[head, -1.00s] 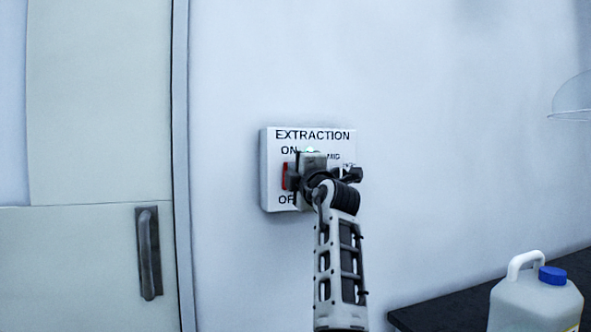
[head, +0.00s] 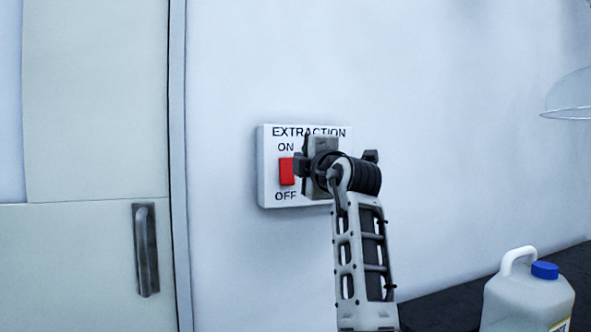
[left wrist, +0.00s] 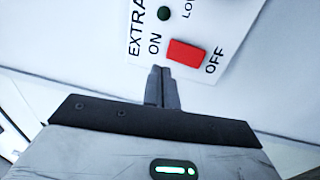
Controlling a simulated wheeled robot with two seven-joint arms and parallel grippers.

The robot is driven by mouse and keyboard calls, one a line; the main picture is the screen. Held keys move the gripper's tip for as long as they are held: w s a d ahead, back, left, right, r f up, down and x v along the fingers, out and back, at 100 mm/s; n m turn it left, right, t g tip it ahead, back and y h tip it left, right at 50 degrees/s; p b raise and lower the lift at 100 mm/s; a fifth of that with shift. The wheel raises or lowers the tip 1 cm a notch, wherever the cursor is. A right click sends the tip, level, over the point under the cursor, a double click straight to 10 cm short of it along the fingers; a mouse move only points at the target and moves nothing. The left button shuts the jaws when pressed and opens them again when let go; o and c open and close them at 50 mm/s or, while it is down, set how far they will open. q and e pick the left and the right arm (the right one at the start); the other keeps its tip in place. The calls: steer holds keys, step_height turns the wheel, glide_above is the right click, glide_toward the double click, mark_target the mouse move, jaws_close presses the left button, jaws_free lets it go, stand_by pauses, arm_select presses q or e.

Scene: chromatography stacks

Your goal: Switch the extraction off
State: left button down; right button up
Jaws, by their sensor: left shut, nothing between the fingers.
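The white extraction box (head: 268,190) is on the wall, marked ON above and OFF below its red rocker switch (head: 286,172). My left gripper (left wrist: 162,73) is shut and empty in the left wrist view. Its tips are close to the ON end of the red rocker (left wrist: 187,52); I cannot tell whether they touch it. The round lamp (left wrist: 163,13) looks dark green and unlit. In the head view my gripper and wrist cover the right part of the box, lamp included. Which way the rocker is tilted is not clear. My right gripper is out of view.
A door with a dark handle (head: 146,250) is left of the box. A jerrycan with a blue cap (head: 528,300) stands on a dark bench top (head: 440,306) at lower right. The wall around the box is bare.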

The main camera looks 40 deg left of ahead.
arm_select(q)
steer(key=s+d+r, duration=0.1)
steer(key=s+d, duration=0.2)
steer(key=d, duration=0.3)
steer(key=shift+r+b, duration=0.15)
steer(key=shift+b, duration=0.2)
